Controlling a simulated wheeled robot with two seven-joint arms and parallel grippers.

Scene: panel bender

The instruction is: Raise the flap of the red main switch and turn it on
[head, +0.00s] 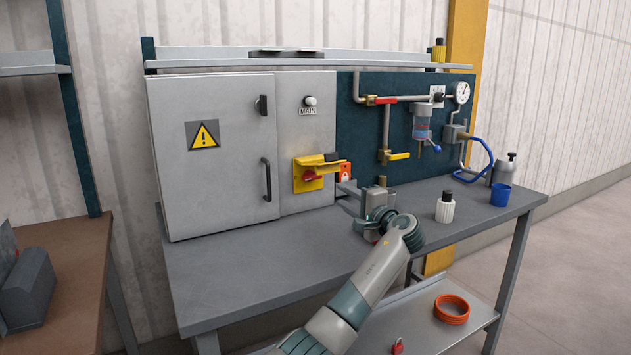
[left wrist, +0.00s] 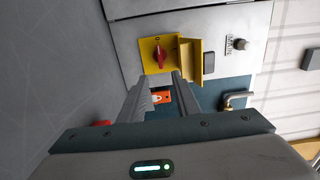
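The red main switch (head: 311,177) is a red knob on a yellow plate at the lower part of the grey cabinet's narrow panel. Its handle lies roughly horizontal. The yellow flap (head: 316,160) sticks out from the plate above the knob, leaving the knob uncovered. In the left wrist view, the knob (left wrist: 159,54) and flap (left wrist: 191,55) lie just beyond my fingers. My right gripper is not in view.
An orange tag (head: 346,171) hangs right of the switch. The cabinet door (head: 215,200) is closed. Pipes with a yellow-handled valve (head: 398,156) are on the dark board. A white bottle (head: 445,210) and blue cup (head: 501,195) stand right on the bench. The bench's left front is clear.

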